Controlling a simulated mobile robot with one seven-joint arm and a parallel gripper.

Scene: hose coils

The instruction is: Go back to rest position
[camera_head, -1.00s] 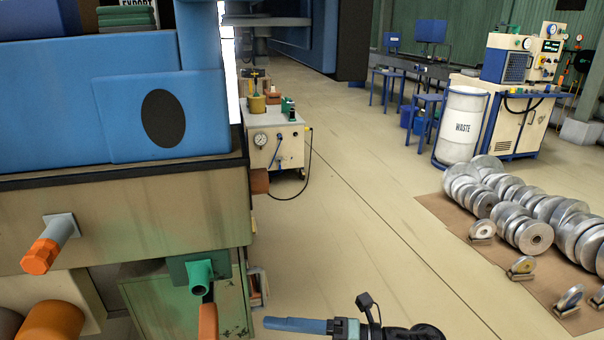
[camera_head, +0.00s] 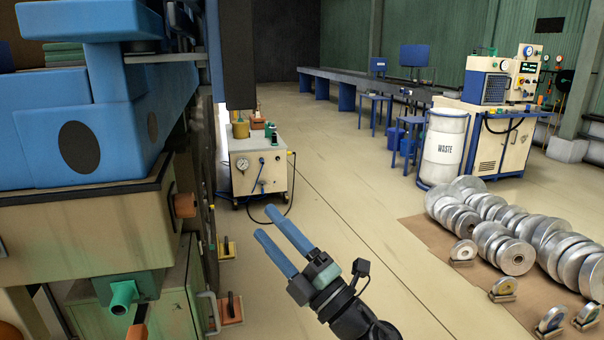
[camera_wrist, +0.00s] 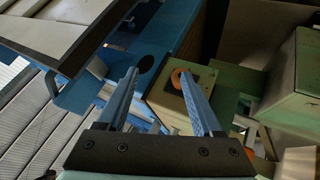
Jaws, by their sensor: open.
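My gripper (camera_head: 283,243) is open, with two parallel blue fingers pointing up and left over bare floor in the head view. Nothing shows between the fingers. In the wrist view the fingers (camera_wrist: 163,95) stand apart, with an orange round part (camera_wrist: 177,77) on a pale green block seen between them, beyond the fingertips. My dark wrist shows at the bottom of the head view.
A blue and cream machine (camera_head: 90,215) fills the left side, with a green spout (camera_head: 122,297) jutting out. A wheeled cart (camera_head: 258,172) stands ahead. A white waste bin (camera_head: 444,146) and metal coils (camera_head: 515,256) are at the right. The middle floor is clear.

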